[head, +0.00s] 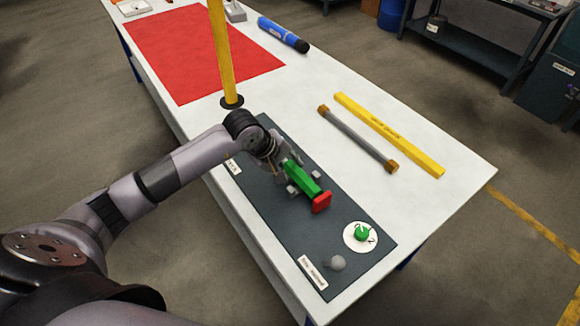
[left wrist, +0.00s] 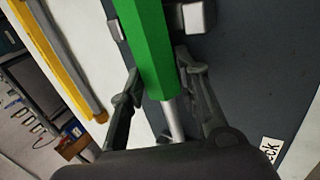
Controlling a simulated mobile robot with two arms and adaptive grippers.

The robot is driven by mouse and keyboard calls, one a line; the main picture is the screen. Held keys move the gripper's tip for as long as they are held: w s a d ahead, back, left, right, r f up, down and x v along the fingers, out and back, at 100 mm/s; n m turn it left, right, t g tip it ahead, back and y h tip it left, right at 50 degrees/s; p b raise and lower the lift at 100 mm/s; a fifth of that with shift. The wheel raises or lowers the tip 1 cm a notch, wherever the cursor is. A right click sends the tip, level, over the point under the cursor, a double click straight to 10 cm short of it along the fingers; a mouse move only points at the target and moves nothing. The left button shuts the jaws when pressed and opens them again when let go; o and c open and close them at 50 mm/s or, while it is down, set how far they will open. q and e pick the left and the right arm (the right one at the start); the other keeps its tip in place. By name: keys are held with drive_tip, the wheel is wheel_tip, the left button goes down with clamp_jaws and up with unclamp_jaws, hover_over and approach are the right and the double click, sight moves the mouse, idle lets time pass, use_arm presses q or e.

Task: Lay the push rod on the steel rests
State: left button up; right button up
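The push rod seems to be the green six-sided bar (head: 303,177) with a red end block, over the dark mat; the left wrist view shows its green body (left wrist: 150,50) with a thin silver shaft running back under my gripper. Grey steel rests (head: 292,190) stand beside it, and blocks show on both sides in the left wrist view (left wrist: 197,17). The bar lies between them; whether its weight is on them I cannot tell. My left gripper (left wrist: 158,72) has its fingers on either side of the green bar near its shaft end, apparently touching it. My right gripper is out of view.
On the white table are a grey rod with brown ends (head: 358,138), a yellow bar (head: 388,134), a red mat (head: 200,52) and a blue cylinder (head: 283,35). A yellow pole (head: 223,55) stands near my wrist.

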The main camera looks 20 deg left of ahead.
use_arm(q)
drive_tip(key=o, duration=0.4)
drive_tip(key=shift+s, duration=0.1)
drive_tip(key=v, duration=1.2)
idle(0.4)
